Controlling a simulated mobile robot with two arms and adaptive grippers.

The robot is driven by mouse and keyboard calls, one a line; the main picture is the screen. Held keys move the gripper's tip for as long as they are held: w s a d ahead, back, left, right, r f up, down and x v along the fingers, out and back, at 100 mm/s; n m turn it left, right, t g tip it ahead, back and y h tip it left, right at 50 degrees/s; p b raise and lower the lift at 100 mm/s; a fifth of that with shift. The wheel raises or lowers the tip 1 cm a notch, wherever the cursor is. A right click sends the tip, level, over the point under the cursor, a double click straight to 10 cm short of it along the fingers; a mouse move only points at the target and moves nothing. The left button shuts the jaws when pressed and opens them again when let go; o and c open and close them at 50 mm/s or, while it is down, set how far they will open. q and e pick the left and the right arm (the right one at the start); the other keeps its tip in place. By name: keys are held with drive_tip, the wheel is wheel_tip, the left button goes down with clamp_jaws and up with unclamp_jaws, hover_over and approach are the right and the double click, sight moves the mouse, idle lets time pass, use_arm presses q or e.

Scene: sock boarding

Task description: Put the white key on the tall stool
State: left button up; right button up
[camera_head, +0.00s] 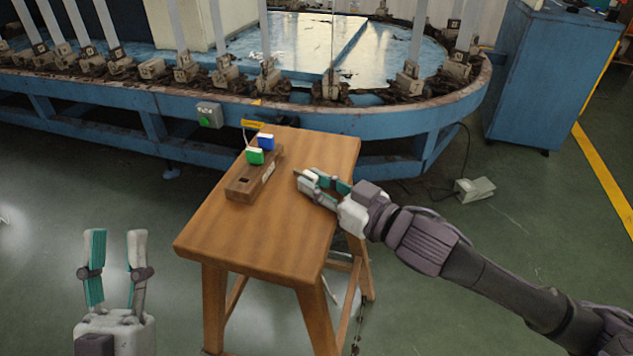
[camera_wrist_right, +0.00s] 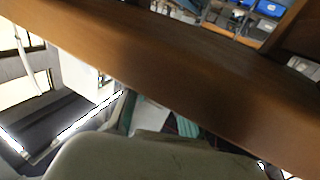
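The tall wooden stool (camera_head: 285,225) stands in the middle of the head view. A long brown wooden block on its top (camera_head: 250,186) carries a green key (camera_head: 255,156) and a blue key (camera_head: 266,142); an empty slot shows at its near end. I cannot clearly make out a white key. My right gripper (camera_head: 308,182) is over the stool's right side, with a small thin tip at its end; whether it holds anything is unclear. In the right wrist view the stool's wood (camera_wrist_right: 170,75) hides most of the fingers. My left gripper (camera_head: 112,240) is open and empty, left of the stool.
A blue machine frame (camera_head: 120,100) with metal posts curves behind the stool. A blue cabinet (camera_head: 550,80) stands at the back right. A grey pedal box (camera_head: 475,189) with a cable lies on the floor. The stool's front top is clear.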

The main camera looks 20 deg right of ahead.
drive_tip(key=shift+o, duration=0.7)
drive_tip(key=shift+r, duration=0.2)
drive_tip(key=shift+s+d+f, duration=0.1)
drive_tip(key=shift+s+d, duration=0.1)
drive_tip(key=shift+s, duration=0.1)
use_arm(q)
drive_tip(key=shift+w+d+f+g+y+p, duration=0.1)
drive_tip(key=shift+w+f+g+y+p, duration=0.15)
drive_tip(key=shift+w+f+g, duration=0.45)
drive_tip(key=shift+w+f+g+y+p, duration=0.2)
drive_tip(key=shift+w+f+g, duration=0.25)
drive_tip(key=shift+f, duration=0.3)
drive_tip(key=shift+w+d+f+g+y+p, duration=0.1)
drive_tip(key=shift+w+f+g+y+p, duration=0.15)
drive_tip(key=shift+w+f+g, duration=0.35)
use_arm(e)
drive_tip(key=v, duration=1.1)
